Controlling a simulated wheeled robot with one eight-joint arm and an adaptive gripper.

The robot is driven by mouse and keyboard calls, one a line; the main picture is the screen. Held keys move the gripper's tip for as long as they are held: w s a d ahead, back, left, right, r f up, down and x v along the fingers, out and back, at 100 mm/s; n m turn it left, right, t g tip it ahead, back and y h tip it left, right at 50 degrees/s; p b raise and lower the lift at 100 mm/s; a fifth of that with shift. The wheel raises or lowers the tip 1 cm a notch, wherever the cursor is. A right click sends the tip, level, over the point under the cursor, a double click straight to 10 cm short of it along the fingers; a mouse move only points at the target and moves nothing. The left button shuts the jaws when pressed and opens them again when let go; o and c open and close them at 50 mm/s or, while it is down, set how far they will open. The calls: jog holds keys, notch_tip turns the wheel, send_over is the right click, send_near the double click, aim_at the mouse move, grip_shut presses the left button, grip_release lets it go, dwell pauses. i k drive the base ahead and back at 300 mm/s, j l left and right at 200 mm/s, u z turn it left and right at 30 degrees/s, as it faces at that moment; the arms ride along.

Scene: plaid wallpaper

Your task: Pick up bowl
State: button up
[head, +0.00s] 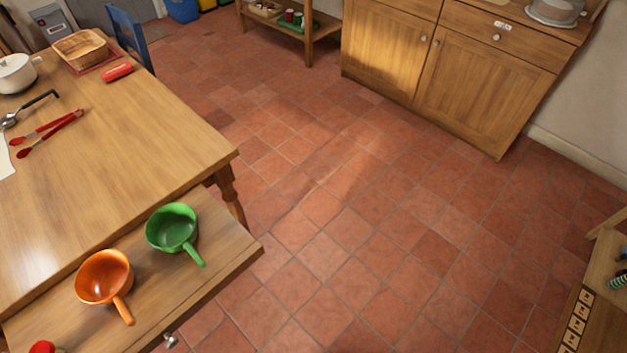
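Two bowl-like vessels with handles stand on a lower wooden surface at the lower left of the head view. The green bowl (172,228) is at the right, its handle pointing down and right. The orange bowl (103,277) is to its left, its handle also pointing down and right. Both look upright and empty. A small red thing (43,347) is cut off at the bottom edge. My gripper is not in view.
The wooden table (150,140) holds red tongs (45,133), a ladle (30,108), a white pot (15,73), a basket (80,47) and a red object (117,72). A blue chair (131,38) stands behind. A cabinet (440,75) is at the back. The tiled floor between is clear.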

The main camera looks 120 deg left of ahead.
aim_at(174, 227)
jog(key=u, duration=4.75)
